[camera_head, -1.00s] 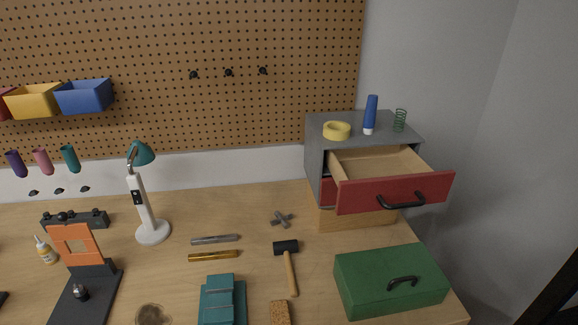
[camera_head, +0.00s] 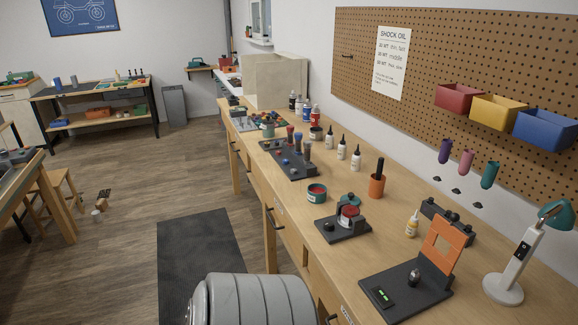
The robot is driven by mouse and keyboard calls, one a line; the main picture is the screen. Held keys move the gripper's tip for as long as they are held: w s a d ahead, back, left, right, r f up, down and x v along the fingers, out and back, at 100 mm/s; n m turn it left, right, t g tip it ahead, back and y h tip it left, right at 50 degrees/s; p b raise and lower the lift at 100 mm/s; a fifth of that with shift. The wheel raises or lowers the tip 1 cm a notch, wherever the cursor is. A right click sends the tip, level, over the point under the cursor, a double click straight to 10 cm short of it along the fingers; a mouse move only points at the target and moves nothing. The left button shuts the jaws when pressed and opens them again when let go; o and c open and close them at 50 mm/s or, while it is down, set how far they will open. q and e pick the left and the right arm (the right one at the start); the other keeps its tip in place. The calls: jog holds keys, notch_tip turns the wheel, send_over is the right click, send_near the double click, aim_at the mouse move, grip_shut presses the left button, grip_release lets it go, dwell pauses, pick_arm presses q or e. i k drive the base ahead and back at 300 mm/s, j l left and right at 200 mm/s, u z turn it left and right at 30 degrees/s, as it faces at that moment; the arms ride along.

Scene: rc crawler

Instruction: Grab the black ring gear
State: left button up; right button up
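I cannot make out a black ring gear for certain in the head view. A small dark metal part (camera_head: 414,277) sits on a black base plate (camera_head: 395,299) with an orange square frame (camera_head: 443,248) standing at its back. A dark square fixture (camera_head: 343,229) with a round red and teal part on top (camera_head: 348,211) stands further along the bench. Neither of my grippers is in view.
The long wooden bench (camera_head: 296,199) runs along the right wall. It bears a dark rack with colored handles (camera_head: 292,157), several bottles, a glue bottle (camera_head: 412,224) and a white lamp (camera_head: 519,258). Open wooden floor (camera_head: 137,208) and a dark mat (camera_head: 200,255) lie left.

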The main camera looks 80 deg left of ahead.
aim_at(349, 211)
jog(key=u, duration=1.85)
